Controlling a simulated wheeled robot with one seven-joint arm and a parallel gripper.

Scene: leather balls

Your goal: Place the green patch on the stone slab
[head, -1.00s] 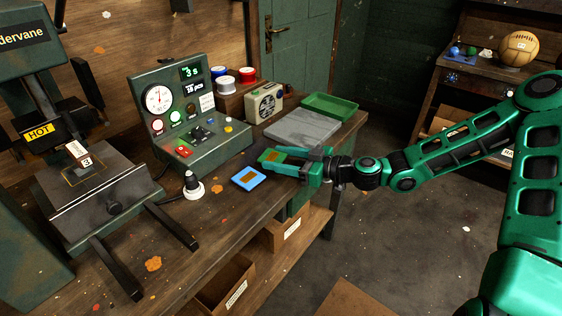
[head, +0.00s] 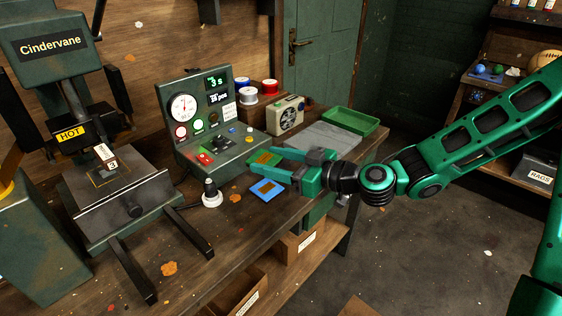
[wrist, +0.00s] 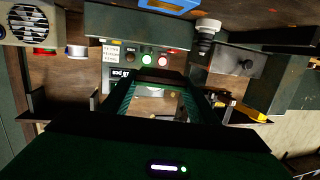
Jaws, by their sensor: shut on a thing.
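The green patch (head: 265,158), with a brown square in its middle, is in my gripper (head: 272,166). My gripper is shut on its right end and holds it over the workbench, in front of the control box. The grey stone slab (head: 328,136) lies on the bench behind and to the right of my gripper, its near part hidden by the gripper. In the wrist view the dark fingers fill the lower middle, and I cannot make out the patch clearly.
A blue patch (head: 267,190) with a brown square lies on the bench just below my gripper. The control box (head: 215,130) and press (head: 115,180) stand left.

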